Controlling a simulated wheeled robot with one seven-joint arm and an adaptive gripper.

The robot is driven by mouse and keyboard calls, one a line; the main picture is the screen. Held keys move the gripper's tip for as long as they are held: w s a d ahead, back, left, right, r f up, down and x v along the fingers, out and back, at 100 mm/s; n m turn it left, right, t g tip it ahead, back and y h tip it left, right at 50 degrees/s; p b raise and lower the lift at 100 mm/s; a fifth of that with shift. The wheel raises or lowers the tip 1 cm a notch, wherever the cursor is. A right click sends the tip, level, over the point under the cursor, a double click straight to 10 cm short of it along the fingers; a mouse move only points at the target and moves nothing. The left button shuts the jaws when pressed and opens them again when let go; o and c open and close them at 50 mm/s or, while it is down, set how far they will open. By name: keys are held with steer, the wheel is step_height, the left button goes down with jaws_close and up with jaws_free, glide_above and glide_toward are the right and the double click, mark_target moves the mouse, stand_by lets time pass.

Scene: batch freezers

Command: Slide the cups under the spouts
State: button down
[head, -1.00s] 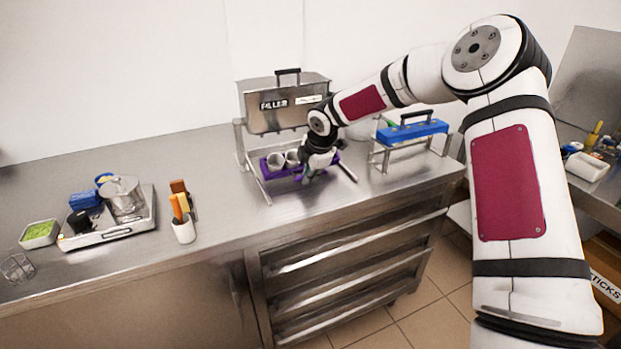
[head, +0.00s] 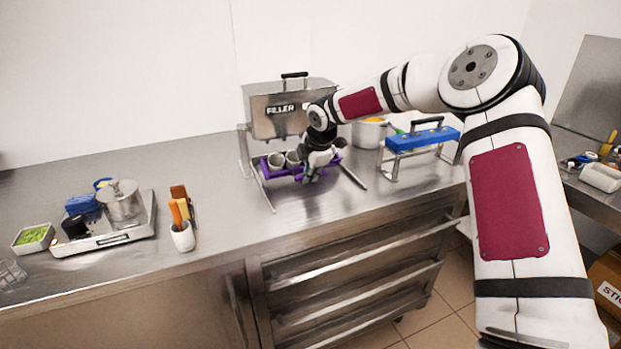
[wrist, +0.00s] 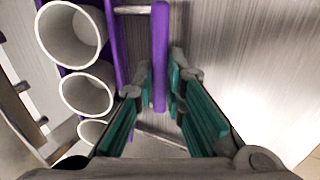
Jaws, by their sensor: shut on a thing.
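The filler (head: 292,108) is a steel box on a stand on the counter. A purple cup carrier (head: 268,170) sits at its base, low under the box. White cups (head: 276,160) stand in the carrier; the wrist view shows several cups (wrist: 72,36) in a row at left. My gripper (wrist: 155,85) is shut on the carrier's purple handle bar (wrist: 160,50), which lies between the green-padded fingers. In the head view my gripper (head: 311,175) is at the carrier's front right and hides part of it. The spouts are not clearly visible.
A blue-topped rack (head: 422,138) and a pot (head: 369,133) stand to the right of the filler. A scale (head: 120,238) with a steel pot, a white holder (head: 183,237) and a green-filled tray (head: 34,238) are at left. The counter in front of the carrier is clear.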

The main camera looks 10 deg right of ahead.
mark_target(301, 169)
steer(key=shift+w+a+b, duration=0.2)
steer(key=shift+w+b, duration=0.75)
steer(key=shift+w, duration=0.15)
steer(key=shift+w+a+b, duration=0.25)
steer(key=shift+w+b, duration=0.65)
steer(key=shift+w, duration=0.15)
steer(key=shift+w+a+b, duration=0.2)
steer(key=shift+w+b, duration=0.75)
steer(key=shift+w, duration=0.15)
steer(key=c, duration=1.6)
jaws_free()
steer(key=shift+o, duration=0.2)
